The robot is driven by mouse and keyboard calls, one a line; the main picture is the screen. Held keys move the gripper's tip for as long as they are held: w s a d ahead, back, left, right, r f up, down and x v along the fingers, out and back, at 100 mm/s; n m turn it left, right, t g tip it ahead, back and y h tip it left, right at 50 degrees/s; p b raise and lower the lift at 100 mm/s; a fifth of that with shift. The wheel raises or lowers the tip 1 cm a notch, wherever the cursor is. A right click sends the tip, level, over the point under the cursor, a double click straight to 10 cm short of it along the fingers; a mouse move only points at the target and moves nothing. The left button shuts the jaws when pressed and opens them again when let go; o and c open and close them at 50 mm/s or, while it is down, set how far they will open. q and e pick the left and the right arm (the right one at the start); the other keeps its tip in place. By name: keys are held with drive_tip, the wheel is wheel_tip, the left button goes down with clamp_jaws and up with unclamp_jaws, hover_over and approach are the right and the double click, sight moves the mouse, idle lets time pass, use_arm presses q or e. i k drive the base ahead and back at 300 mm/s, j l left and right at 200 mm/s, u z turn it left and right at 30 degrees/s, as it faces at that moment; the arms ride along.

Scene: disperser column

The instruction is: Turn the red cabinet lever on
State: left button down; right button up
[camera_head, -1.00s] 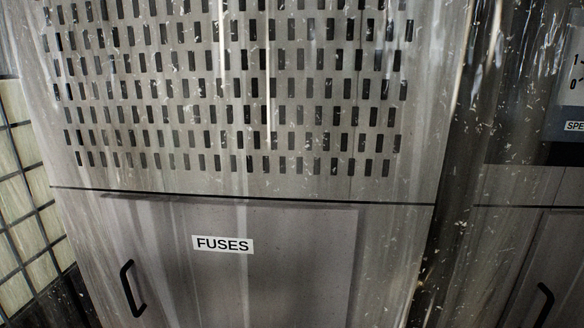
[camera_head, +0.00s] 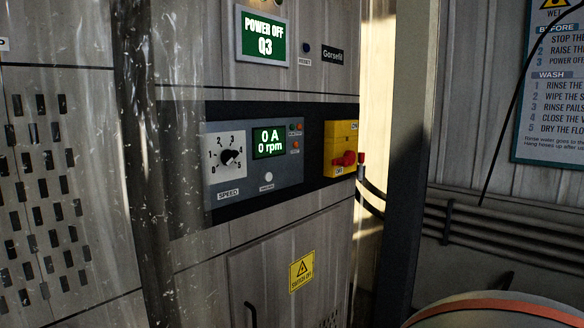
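The red cabinet lever (camera_head: 344,160) is a red rotary handle on a yellow switch box (camera_head: 341,146) at the right end of the cabinet's control panel. The handle lies roughly sideways, just above a small label that appears to read OFF. A label at the box's upper right is too small to read surely. The green screen (camera_head: 264,36) above reads POWER OFF Q3. Neither of my grippers is in view.
A speed dial (camera_head: 229,157) and a display (camera_head: 269,142) reading 0 A, 0 rpm sit left of the switch. A clear plastic strip curtain (camera_head: 150,200) hangs at the left. A dark post (camera_head: 405,170) stands right of the cabinet. A rounded drum top (camera_head: 500,312) is at lower right.

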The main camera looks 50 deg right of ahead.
sight(349, 158)
drive_tip(key=z, duration=2.05)
